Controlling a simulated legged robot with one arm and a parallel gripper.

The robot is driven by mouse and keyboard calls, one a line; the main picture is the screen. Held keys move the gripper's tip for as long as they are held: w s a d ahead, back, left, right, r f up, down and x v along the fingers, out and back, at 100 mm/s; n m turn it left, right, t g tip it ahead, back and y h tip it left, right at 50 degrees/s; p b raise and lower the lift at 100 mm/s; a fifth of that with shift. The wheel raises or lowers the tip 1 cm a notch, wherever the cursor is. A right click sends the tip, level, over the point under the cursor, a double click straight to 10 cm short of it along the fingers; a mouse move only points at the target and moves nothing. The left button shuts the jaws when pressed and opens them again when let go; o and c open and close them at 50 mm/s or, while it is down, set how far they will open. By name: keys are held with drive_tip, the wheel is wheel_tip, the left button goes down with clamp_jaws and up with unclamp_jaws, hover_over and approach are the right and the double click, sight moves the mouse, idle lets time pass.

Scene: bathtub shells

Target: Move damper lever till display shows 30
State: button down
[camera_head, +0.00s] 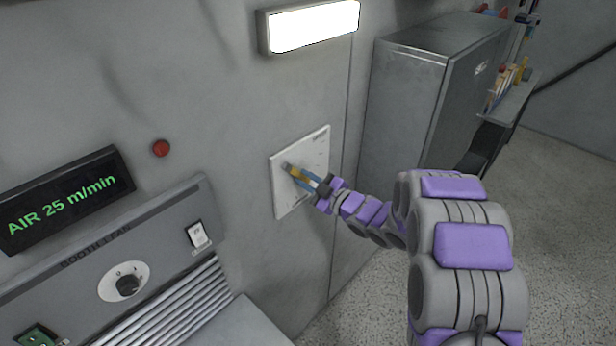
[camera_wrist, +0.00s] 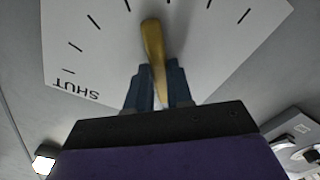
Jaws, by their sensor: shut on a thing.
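The damper plate (camera_head: 310,150) is a white panel on the grey wall. In the wrist view the plate (camera_wrist: 205,60) shows upside down, with black tick marks and the word SHUT at lower left. The yellow damper lever (camera_wrist: 152,50) stands between my fingers; in the head view the lever (camera_head: 297,172) is partly covered by them. My gripper (camera_head: 305,177) is shut on the lever, and its blue fingers (camera_wrist: 160,88) flank it in the wrist view. The display (camera_head: 66,199) at left reads "AIR 25 m/min" in green.
A grey console (camera_head: 75,270) with a black knob (camera_head: 128,285) and a white switch (camera_head: 198,235) lies below the display. A red button (camera_head: 161,148) and a lit lamp (camera_head: 312,24) are on the wall. A metal cabinet (camera_head: 405,100) stands right of the plate.

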drive_tip(key=shift+f, duration=0.1)
drive_tip(key=c, duration=1)
unclamp_jaws()
drive_tip(key=p+v, duration=0.1)
drive_tip(key=v, duration=1.6)
drive_tip(key=shift+s+d, duration=0.1)
drive_tip(key=shift+d, duration=0.05)
